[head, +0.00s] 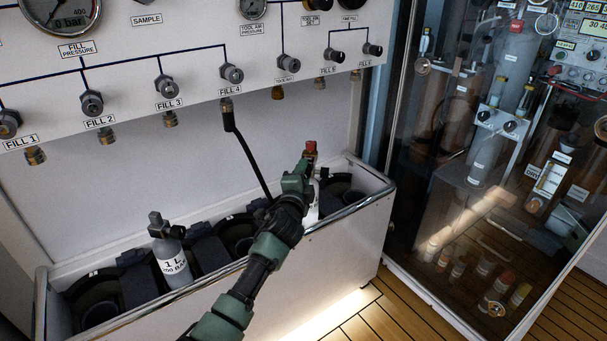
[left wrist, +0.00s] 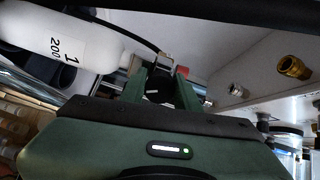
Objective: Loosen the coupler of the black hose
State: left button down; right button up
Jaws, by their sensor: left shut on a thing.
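The black hose (head: 250,160) hangs from the brass outlet (head: 226,104) under FILL 4 and runs down behind my left gripper (head: 300,178). A white bottle (head: 313,205) with a red knob (head: 310,150) stands in the trough right behind that gripper. The fingers hide part of the coupler. My right gripper is not in view.
A grey 1 L bottle (head: 172,262) stands further left in the trough (head: 330,220). The panel above carries several valve knobs, such as FILL 4 (head: 231,73), with brass outlets below. A glass-fronted cabinet (head: 440,170) stands at the right. The wooden floor (head: 390,315) is clear.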

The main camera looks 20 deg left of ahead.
pick_arm(q)
jog(key=shift+f+n, duration=0.1)
jog(key=shift+n, duration=0.8)
jog(key=n, duration=0.3)
jog(key=shift+d+n, duration=0.1)
jog(key=shift+n, duration=0.2)
jog(key=n, duration=0.2)
jog(key=shift+n, duration=0.3)
jog(key=shift+n+p, duration=0.35)
jog(key=shift+n, duration=0.15)
jog(key=n+p, duration=0.2)
jog(key=n, duration=0.4)
jog(key=shift+d+n, duration=0.15)
jog(key=shift+n, duration=0.25)
jog(key=shift+n+t+p, duration=0.3)
jog(key=shift+n+p, duration=0.05)
jog(key=shift+n, duration=1.05)
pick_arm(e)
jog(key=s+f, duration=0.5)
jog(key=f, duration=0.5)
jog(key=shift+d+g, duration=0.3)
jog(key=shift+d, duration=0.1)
